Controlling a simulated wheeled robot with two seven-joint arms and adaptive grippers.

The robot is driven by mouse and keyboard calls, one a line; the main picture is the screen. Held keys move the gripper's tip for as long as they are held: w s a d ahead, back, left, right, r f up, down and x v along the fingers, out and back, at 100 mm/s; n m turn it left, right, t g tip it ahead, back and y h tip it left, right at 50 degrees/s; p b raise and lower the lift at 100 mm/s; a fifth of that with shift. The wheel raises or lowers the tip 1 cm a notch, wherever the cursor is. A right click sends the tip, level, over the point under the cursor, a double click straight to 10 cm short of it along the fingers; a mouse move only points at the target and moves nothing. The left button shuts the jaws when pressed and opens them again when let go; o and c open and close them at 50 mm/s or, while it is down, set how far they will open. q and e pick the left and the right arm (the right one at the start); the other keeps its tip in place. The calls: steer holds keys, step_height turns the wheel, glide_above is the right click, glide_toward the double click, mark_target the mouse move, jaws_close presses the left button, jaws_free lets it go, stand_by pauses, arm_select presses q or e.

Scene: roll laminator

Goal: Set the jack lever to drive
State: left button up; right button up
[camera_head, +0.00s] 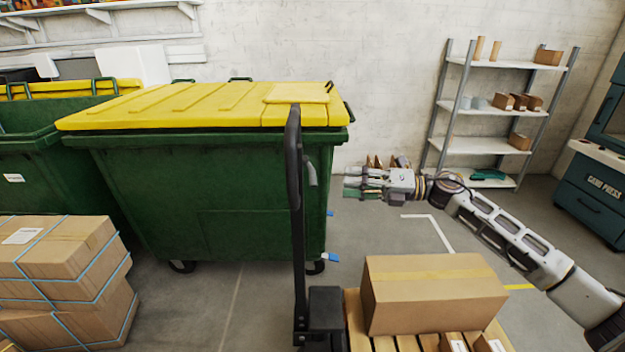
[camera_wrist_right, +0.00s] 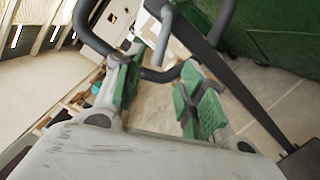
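The pallet jack's black loop handle (camera_head: 293,160) stands upright in the middle of the head view. A small grey jack lever (camera_head: 311,174) sticks out from the handle's right side. My right gripper (camera_head: 347,185) is just right of the lever, pointing left at it, with a small gap showing in the head view. In the right wrist view its green-padded fingers (camera_wrist_right: 163,98) are spread apart with nothing between the pads. Dark curved tubing of the handle (camera_wrist_right: 92,38) crosses beyond the fingertips; I cannot tell there which bend is the lever. My left gripper is not in view.
A green bin with a yellow lid (camera_head: 200,180) stands close behind the handle. A large carton (camera_head: 430,295) sits on the pallet (camera_head: 380,338) below my right arm. Strapped cartons (camera_head: 60,270) stand at the left, and a shelf (camera_head: 485,145) at the back right.

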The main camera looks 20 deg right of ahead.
mark_target(313, 179)
steer(key=shift+p+x, duration=0.65)
steer(key=shift+x, duration=4.65)
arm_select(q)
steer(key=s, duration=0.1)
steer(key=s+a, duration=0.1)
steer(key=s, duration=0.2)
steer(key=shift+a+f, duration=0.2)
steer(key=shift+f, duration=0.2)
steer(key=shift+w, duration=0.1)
arm_select(e)
jaws_close()
